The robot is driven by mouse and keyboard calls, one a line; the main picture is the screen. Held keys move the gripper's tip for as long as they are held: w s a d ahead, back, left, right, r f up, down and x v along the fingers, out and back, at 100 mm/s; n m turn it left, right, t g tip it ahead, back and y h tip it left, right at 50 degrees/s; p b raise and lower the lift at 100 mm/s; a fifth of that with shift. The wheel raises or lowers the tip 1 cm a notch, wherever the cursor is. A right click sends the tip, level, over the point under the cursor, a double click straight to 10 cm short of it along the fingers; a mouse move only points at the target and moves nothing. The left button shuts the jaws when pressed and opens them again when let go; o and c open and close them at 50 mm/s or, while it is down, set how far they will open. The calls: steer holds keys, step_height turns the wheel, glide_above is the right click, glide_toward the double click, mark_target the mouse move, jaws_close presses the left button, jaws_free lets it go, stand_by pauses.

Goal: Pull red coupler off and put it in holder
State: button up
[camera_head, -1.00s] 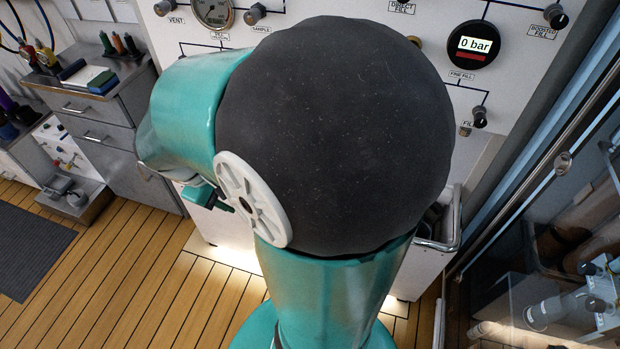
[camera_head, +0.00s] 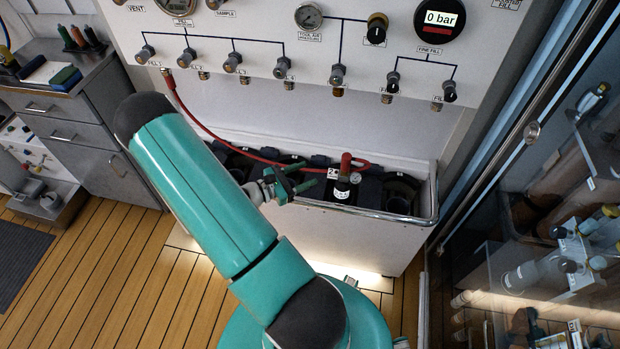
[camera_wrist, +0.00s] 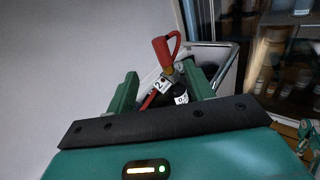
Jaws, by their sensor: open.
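The red coupler (camera_head: 346,160) sits upright on top of a dark cylinder (camera_head: 342,188) in the white trough below the panel. A red hose (camera_head: 215,137) runs to it from the panel's left side. My gripper (camera_head: 309,178) is open and empty, left of the coupler and apart from it, fingers pointing toward it. In the wrist view, the coupler (camera_wrist: 161,50) shows beyond and between the fingertips of my gripper (camera_wrist: 162,72), with a tag reading 2 below it. I cannot make out which part is the holder.
The white trough (camera_head: 385,222) has a metal rail (camera_head: 425,218) along its front and right, and several dark round wells. The panel (camera_head: 290,60) above carries several knobs; its display reads 0 bar. A glass door (camera_head: 530,180) stands at right. A grey cabinet (camera_head: 95,125) stands at left.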

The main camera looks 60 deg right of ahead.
mark_target(346, 160)
steer(key=s+d, duration=0.3)
steer(key=d, duration=0.1)
steer(key=s+d+f+n, duration=0.1)
steer(key=s+d, duration=0.2)
steer(key=d, duration=0.1)
steer(key=s+d+f+n+h, duration=0.1)
steer(key=s+d, duration=0.2)
steer(key=d, duration=0.2)
steer(key=shift+d+f+t, duration=0.1)
steer(key=shift+f+t, duration=0.15)
steer(key=shift+t, duration=0.05)
steer(key=shift+s, duration=0.1)
steer(key=c, duration=1.1)
